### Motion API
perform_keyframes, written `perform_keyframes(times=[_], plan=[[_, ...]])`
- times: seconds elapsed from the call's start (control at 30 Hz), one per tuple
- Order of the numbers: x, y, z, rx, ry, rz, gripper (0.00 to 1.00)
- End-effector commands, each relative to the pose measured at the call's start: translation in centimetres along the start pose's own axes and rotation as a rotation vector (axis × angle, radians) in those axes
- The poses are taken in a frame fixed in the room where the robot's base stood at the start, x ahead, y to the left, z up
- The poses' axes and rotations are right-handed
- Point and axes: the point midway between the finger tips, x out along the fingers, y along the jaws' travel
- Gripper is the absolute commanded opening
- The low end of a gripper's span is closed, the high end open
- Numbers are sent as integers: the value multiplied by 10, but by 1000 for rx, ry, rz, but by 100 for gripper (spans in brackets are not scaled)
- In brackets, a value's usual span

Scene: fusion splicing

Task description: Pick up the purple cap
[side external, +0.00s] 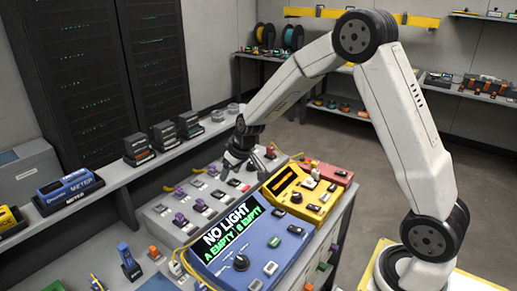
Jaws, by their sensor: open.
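Several small purple pieces sit on the grey panel (160,212) left of centre. I cannot tell which one is the task's cap. My gripper (243,172) is open and points down over the back right part of the panel, to the right of these pieces. The gripper is small and dark here, and whether anything lies between its fingers is hard to see.
A blue device (262,250) reading "NO LIGHT" stands in front, with a yellow device (305,196) and a red one (330,172) behind it. Yellow cables loop near the panel. A grey shelf (170,158) with black boxes runs along the left.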

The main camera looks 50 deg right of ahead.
Motion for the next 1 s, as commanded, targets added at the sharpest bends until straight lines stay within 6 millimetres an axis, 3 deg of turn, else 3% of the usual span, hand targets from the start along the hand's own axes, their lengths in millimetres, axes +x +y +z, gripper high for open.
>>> perform_keyframes(times=[0.2, 0.5, 0.7, 1.0], plan=[[35, 36, -48, 1, 59, 3, 65], [76, 84, -93, -9, 138, 14, 65], [88, 99, -105, -14, 165, 20, 65], [91, 101, -107, -15, 169, 20, 65]])
